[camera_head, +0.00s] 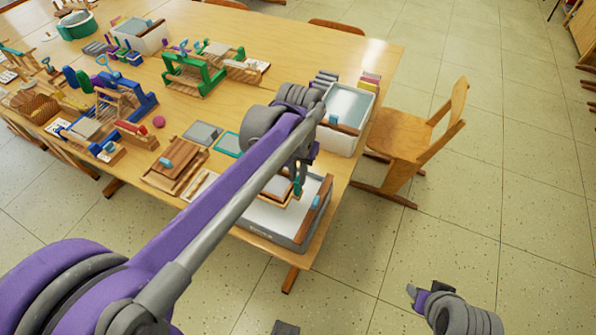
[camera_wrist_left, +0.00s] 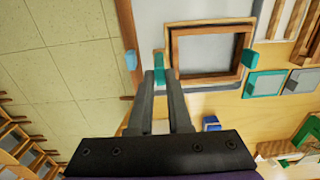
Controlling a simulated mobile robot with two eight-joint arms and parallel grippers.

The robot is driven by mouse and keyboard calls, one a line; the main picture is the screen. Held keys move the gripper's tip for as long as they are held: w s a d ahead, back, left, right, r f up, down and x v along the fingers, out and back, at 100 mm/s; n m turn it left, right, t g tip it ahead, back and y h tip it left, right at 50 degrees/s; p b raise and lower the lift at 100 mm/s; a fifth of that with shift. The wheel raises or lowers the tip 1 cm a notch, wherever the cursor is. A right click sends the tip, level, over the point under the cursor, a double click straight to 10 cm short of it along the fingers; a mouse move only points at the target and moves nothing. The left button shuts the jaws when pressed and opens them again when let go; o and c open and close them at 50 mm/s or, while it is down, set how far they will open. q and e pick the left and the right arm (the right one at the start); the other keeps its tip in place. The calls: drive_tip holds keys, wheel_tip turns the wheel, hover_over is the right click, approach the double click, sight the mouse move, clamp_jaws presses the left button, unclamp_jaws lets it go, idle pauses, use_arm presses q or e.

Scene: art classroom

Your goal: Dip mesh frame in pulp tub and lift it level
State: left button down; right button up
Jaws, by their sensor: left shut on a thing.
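The mesh frame (camera_wrist_left: 206,54) is a brown wooden rectangle with grey mesh and teal grips on two sides. My left gripper (camera_wrist_left: 166,80) is shut on its near teal grip (camera_wrist_left: 159,64). In the head view the frame (camera_head: 272,188) is over the far part of the grey pulp tub (camera_head: 268,239), partly hidden by my left gripper (camera_head: 300,176). The tub holds a whitish surface. The frame looks roughly level; I cannot tell whether it touches the pulp. My right gripper (camera_head: 413,293) is low at the right, away from the table, its jaws unclear.
A wooden bar (camera_head: 316,207) lies along the tub's right side. A second tub (camera_head: 346,120) stands farther back near a wooden chair (camera_head: 410,133). Grey and teal-edged panels (camera_head: 203,133) and wooden boards (camera_head: 174,168) lie to the left.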

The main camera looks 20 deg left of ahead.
sight(298, 194)
use_arm(q)
drive_tip(key=shift+f+b, duration=2.7)
drive_tip(key=shift+f, duration=1.7)
drive_tip(key=shift+r, duration=0.15)
drive_tip(key=shift+r+p, duration=2.6)
drive_tip(key=shift+r, duration=0.8)
drive_tip(key=shift+r+p, duration=1.6)
drive_tip(key=shift+r, duration=0.9)
